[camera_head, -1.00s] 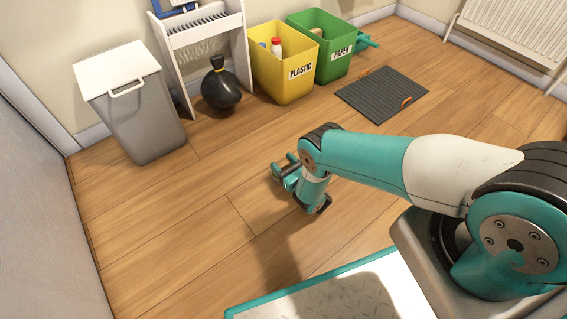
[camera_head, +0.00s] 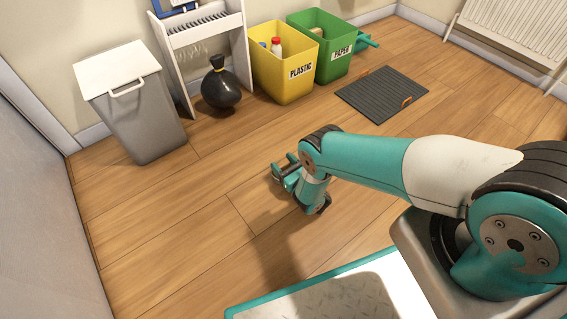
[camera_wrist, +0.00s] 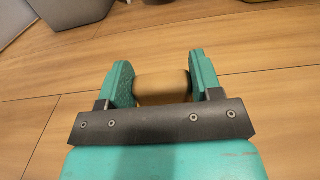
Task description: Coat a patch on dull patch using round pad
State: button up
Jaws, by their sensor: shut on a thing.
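My gripper (camera_wrist: 162,84) is shut on a tan, rounded thing, which looks like the round pad (camera_wrist: 163,87), in the wrist view. The pad sits between the two teal fingers, and its lower part is hidden behind the dark gripper bar. In the head view my gripper (camera_head: 284,172) hangs low over the wooden floor, and the pad cannot be made out there. I cannot make out a dull patch on the floor in either view.
A grey bin (camera_head: 143,118) with a white lid stands at the left. A black bag (camera_head: 220,88), a yellow plastic bin (camera_head: 285,83), a green paper bin (camera_head: 333,62) and a dark mat (camera_head: 381,95) lie along the back. The floor (camera_head: 190,215) at left is clear.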

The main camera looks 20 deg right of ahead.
aim_at(283, 163)
notch_tip(283, 163, up, 7)
jog(key=p, duration=0.7)
jog(key=shift+p, duration=0.3)
